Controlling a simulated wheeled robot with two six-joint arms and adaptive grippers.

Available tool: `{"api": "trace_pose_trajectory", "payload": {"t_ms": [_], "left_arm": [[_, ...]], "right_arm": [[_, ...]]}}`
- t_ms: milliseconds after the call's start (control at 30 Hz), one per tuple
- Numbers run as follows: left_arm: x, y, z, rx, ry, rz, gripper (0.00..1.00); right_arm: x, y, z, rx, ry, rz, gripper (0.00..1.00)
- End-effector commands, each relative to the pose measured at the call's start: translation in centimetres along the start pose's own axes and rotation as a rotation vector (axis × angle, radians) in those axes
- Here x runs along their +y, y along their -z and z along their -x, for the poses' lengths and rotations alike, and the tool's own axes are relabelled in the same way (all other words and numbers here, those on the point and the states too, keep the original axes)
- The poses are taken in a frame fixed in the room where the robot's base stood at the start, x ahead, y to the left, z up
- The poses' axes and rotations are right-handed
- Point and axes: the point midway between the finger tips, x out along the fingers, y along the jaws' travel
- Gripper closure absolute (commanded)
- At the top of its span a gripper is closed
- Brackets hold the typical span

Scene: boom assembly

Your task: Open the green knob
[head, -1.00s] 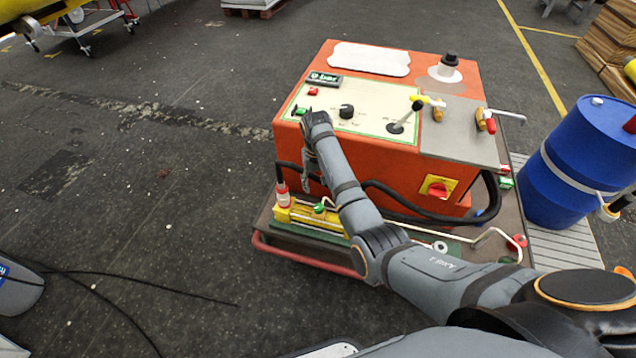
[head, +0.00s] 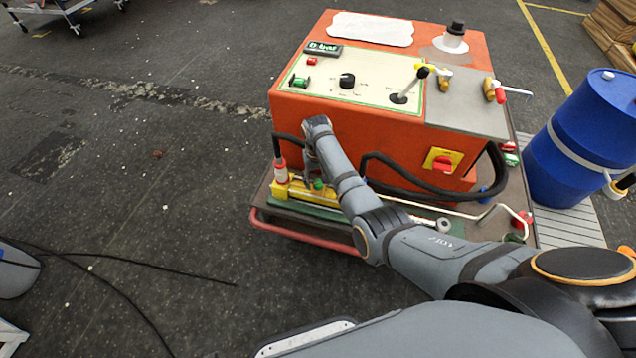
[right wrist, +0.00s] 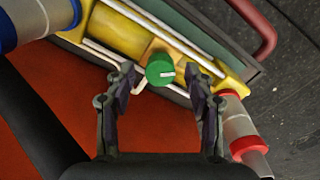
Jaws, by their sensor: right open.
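The green knob (right wrist: 160,70) is a round green cap with a pale mark, on a yellow fitting low at the machine's front. In the head view it shows small (head: 318,184), partly covered by my right arm. My right gripper (right wrist: 161,82) is open and empty, pointing at the knob. In the right wrist view its two fingers stand on either side of the knob, with gaps visible; I cannot tell the exact depth left between them. In the head view the right gripper (head: 312,178) hangs in front of the orange machine (head: 400,140). My left gripper is not in view.
A red-and-white connector (right wrist: 238,130) lies just right of the fingers in the right wrist view. Black hoses (head: 420,188) and a red rail (head: 300,236) run along the machine's front. A blue barrel (head: 585,140) stands at right. Floor at left is mostly clear.

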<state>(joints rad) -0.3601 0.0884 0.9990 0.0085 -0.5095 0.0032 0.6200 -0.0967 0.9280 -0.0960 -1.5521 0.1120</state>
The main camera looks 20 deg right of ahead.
Motion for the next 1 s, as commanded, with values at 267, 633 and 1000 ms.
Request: {"api": "trace_pose_trajectory", "payload": {"t_ms": [267,633,1000], "left_arm": [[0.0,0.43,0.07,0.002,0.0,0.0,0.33],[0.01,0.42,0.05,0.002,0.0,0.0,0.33],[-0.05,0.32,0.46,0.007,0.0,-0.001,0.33]], "right_arm": [[-0.01,0.02,-0.65,0.001,0.0,0.0,0.46],[-0.02,0.0,-0.64,0.0,0.001,0.0,0.85],[-0.01,0.01,-0.43,0.001,0.0,0.029,1.0]]}}
